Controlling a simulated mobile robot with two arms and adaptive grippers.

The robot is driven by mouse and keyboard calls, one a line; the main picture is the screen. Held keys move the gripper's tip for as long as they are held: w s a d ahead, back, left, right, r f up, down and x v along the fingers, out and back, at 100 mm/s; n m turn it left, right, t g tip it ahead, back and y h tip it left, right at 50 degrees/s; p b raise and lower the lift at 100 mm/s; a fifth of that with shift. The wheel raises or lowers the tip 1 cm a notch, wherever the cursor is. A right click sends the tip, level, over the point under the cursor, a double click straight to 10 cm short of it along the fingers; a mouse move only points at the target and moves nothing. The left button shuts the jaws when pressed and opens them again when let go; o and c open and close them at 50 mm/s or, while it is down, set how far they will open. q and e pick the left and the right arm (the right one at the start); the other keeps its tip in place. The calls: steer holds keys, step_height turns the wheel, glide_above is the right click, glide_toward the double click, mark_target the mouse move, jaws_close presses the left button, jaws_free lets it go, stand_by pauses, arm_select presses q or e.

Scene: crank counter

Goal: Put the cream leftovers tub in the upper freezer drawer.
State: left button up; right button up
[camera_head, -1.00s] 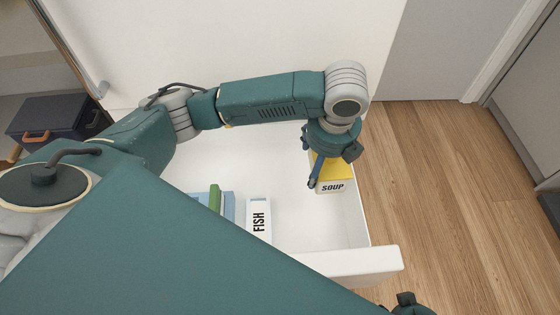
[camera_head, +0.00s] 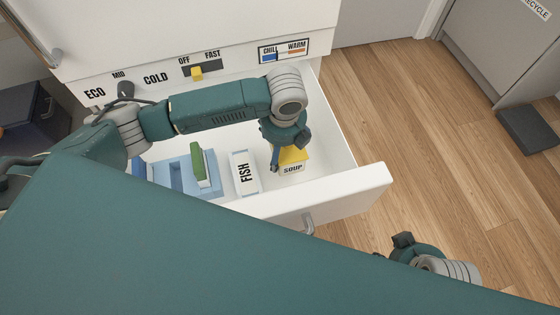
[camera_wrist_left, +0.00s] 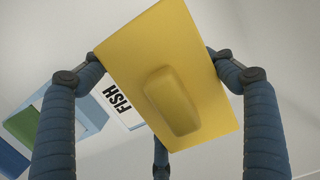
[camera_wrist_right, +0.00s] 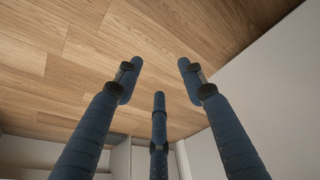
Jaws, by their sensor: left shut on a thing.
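The cream tub labelled SOUP (camera_head: 292,169), with a yellow lid, is inside the open white drawer (camera_head: 300,205), near its right wall. My left gripper (camera_head: 288,150) reaches down into the drawer and is shut on the tub. In the left wrist view the yellow lid (camera_wrist_left: 170,75) fills the space between the fingers and looks tilted over the drawer floor. I cannot tell whether the tub touches the floor. My right gripper (camera_head: 400,245) is outside the drawer at lower right. In the right wrist view its fingers (camera_wrist_right: 158,80) are apart with nothing between them.
A white FISH box (camera_head: 244,173) stands left of the tub, and a blue tray (camera_head: 172,178) with a green item (camera_head: 199,163) lies further left. Behind is a panel with a yellow slider (camera_head: 197,73).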

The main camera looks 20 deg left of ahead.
arm_select(q)
steer(key=shift+f, duration=0.65)
step_height(320, 180, down, 6)
steer(key=shift+r+b, duration=0.15)
steer(key=shift+b, duration=0.9)
arm_select(e)
steer(key=shift+s, duration=0.35)
steer(key=shift+r, duration=0.1)
arm_select(q)
steer(key=o, duration=1.7)
steer(key=shift+o, duration=0.2)
